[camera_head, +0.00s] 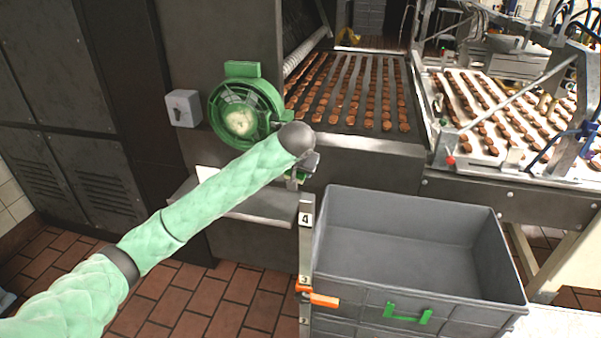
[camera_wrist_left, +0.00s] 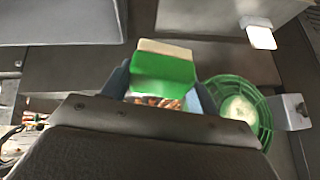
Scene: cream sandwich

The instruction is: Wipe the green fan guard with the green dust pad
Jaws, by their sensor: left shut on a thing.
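The round green fan guard (camera_head: 222,98) is on the dark machine's front, left of the conveyor opening, with a pale cream patch at its middle. It also shows in the left wrist view (camera_wrist_left: 262,128), at the right. My left gripper (camera_head: 301,172) is below and to the right of the guard, apart from it and partly hidden by my wrist. In the left wrist view it is shut on the green dust pad (camera_wrist_left: 163,70), a green block with a cream-coloured face, held between the fingers. My right gripper is out of view.
A grey switch box (camera_head: 183,108) sits left of the guard. A conveyor (camera_head: 340,122) with rows of brown biscuits lies to the right. A large empty grey crate (camera_head: 400,215), with a green handle, stands below and right of my gripper. The tiled floor at left is clear.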

